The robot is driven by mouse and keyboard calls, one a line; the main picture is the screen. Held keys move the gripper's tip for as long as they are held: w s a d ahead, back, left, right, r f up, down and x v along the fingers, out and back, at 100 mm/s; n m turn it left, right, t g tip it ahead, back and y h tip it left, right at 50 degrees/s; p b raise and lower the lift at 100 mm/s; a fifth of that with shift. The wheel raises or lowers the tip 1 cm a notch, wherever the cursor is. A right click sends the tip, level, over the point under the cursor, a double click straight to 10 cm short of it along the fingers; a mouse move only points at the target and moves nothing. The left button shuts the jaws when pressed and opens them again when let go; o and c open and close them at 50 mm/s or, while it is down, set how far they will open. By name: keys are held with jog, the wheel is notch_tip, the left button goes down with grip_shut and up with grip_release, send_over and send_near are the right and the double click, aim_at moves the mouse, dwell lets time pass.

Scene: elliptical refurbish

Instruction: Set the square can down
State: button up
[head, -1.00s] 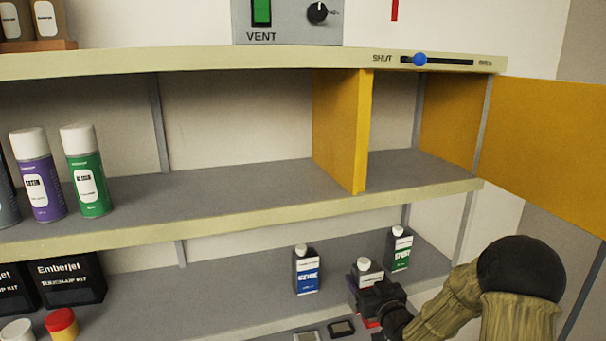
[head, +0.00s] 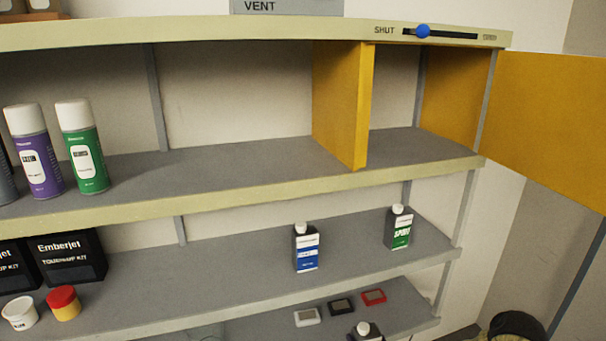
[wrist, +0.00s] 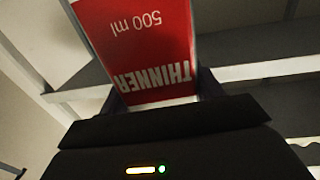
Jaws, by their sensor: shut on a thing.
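The square can is dark with a red label reading THINNER 500 ml (wrist: 140,45). It fills the upper middle of the wrist view, its label upside down there. My gripper (wrist: 160,98) is shut on it, a dark finger at each side. In the head view, the top of a dark can with a white cap (head: 364,331) shows at the bottom edge, seemingly the held can. Its lower part and my gripper are out of that view, so I cannot tell whether it touches a surface.
Cans with blue (head: 306,250) and green (head: 398,228) labels stand on the middle shelf (head: 230,270). White (head: 307,317), black (head: 341,307) and red (head: 374,297) pads lie on the lower shelf (head: 250,328). A yellow door (head: 550,130) hangs open at right.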

jog(key=s+a+f+m+h, duration=0.2)
jog(key=s+f+h, duration=0.2)
jog(key=s+f, duration=0.3)
jog(key=shift+s+f+m+b, duration=0.35)
jog(key=shift+f+b, duration=0.1)
jog(key=shift+f, duration=0.5)
jog(key=shift+a, duration=0.1)
jog(key=shift+s+d, duration=0.1)
jog(key=shift+d, duration=0.15)
jog(key=shift+a+f, duration=0.1)
